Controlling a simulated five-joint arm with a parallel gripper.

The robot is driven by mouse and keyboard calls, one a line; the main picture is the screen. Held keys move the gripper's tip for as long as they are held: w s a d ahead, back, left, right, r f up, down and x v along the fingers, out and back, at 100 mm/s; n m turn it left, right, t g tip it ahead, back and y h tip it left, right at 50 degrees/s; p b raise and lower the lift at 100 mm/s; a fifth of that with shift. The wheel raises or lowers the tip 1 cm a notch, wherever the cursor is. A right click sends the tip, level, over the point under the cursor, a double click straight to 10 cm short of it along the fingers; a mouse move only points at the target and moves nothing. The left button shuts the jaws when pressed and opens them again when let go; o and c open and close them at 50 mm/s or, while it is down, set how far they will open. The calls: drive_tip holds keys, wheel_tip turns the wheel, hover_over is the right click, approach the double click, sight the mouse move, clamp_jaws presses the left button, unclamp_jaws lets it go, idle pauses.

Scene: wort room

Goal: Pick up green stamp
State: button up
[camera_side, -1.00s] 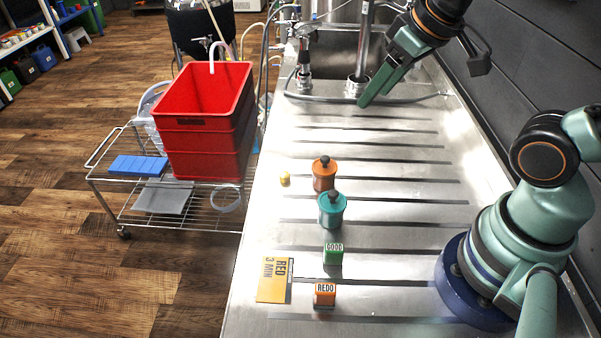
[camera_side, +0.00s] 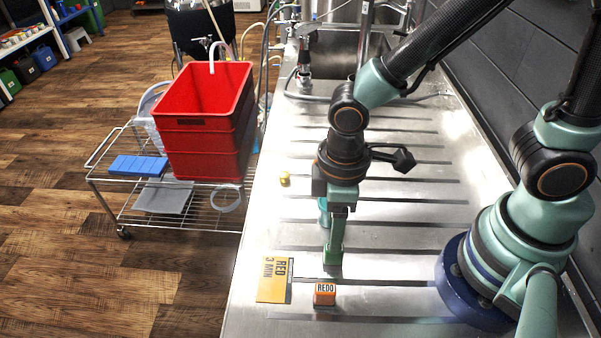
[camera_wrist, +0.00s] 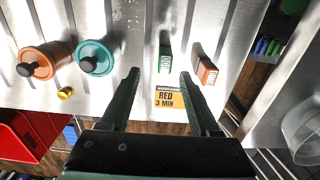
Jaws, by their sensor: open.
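The green stamp (camera_wrist: 165,60) stands on the metal counter in the wrist view, with a white lettered label on one end. In that view it appears between and just beyond my two fingertips. My gripper (camera_wrist: 160,76) is open and empty, with its fingers apart. In the side view my gripper (camera_side: 333,256) points down at the stamp's place and covers most or all of the stamp. I cannot tell whether a finger touches it.
The orange REDO stamp (camera_side: 325,293) stands close by, with the yellow RED 3 MIN card (camera_side: 274,280) beside it. A teal jar (camera_wrist: 98,57), an orange jar (camera_wrist: 45,62) and a small yellow piece (camera_side: 285,178) are farther back. A red crate (camera_side: 205,150) is on a cart.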

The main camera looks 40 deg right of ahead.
sight(333, 256)
wheel_tip(333, 256, down, 2)
drive_tip(key=shift+f, duration=0.2)
drive_tip(key=shift+s+a+f, duration=0.1)
drive_tip(key=shift+s+f, duration=0.1)
drive_tip(key=shift+f, duration=1.15)
drive_tip(key=shift+s+a+f, duration=0.1)
drive_tip(key=shift+s+f, duration=0.05)
drive_tip(key=shift+f, duration=1.2)
clamp_jaws()
